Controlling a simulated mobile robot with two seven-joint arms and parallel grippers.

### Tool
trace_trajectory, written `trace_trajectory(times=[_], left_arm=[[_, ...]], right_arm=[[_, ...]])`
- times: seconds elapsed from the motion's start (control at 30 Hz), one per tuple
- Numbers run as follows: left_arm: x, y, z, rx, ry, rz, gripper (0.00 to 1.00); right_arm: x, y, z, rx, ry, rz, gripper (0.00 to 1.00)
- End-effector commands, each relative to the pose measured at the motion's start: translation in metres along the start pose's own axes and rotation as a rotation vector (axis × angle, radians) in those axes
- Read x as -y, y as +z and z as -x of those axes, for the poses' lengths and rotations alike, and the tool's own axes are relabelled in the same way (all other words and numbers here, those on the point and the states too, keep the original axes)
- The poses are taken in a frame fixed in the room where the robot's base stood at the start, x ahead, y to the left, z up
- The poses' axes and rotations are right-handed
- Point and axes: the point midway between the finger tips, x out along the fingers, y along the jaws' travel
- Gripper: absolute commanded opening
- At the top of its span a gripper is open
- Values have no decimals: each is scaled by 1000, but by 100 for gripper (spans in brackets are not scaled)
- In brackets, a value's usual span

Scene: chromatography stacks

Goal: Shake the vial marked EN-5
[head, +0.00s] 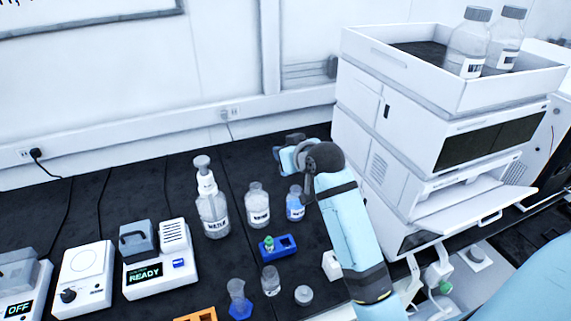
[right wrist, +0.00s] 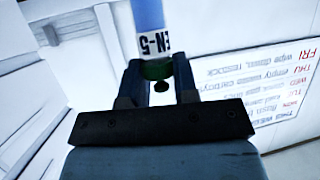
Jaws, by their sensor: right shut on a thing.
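My right gripper (right wrist: 155,75) is shut on a blue vial (right wrist: 148,16) marked EN-5. Its green cap (right wrist: 157,69) sits between the fingers, and the vial's body runs away from the gripper past the top edge of the right wrist view. In the head view my right gripper (head: 290,141) is raised above the back of the bench; the vial cannot be made out there. My left gripper is not in view.
A blue rack (head: 286,246) on the dark bench holds another green-capped vial (head: 268,242). A white instrument stack (head: 400,95) rises at right.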

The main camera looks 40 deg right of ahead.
Motion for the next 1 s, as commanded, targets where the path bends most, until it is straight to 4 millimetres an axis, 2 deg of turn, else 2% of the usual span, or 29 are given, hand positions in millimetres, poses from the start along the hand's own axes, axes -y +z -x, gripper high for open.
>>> trace_trajectory(times=[0.03, 0.1, 0.13, 0.17, 0.23, 0.27, 0.3, 0.4, 0.43, 0.5, 1.0], left_arm=[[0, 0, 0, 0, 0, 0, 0], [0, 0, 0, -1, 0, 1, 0], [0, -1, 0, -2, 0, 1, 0], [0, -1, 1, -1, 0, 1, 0], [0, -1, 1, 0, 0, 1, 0], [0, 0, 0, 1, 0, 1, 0], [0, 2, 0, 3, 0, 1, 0], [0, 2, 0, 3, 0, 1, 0], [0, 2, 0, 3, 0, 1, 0], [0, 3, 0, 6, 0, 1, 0], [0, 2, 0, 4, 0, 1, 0]], right_arm=[[0, 1, 0, 13, -2, -2, 0], [2, 59, -24, 37, -5, -11, 0], [2, 71, -30, 32, -4, -8, 0], [2, 69, -31, 21, -3, -6, 0], [0, 12, -7, -8, 1, 5, 0], [0, -3, 0, -4, 1, 5, 0], [0, -4, 2, 8, -1, 0, 0], [2, 68, -28, 33, -4, -9, 0], [2, 72, -31, 25, -3, -7, 0], [1, 64, -29, 12, -2, -3, 0], [1, 64, -30, 15, -2, -3, 0]])
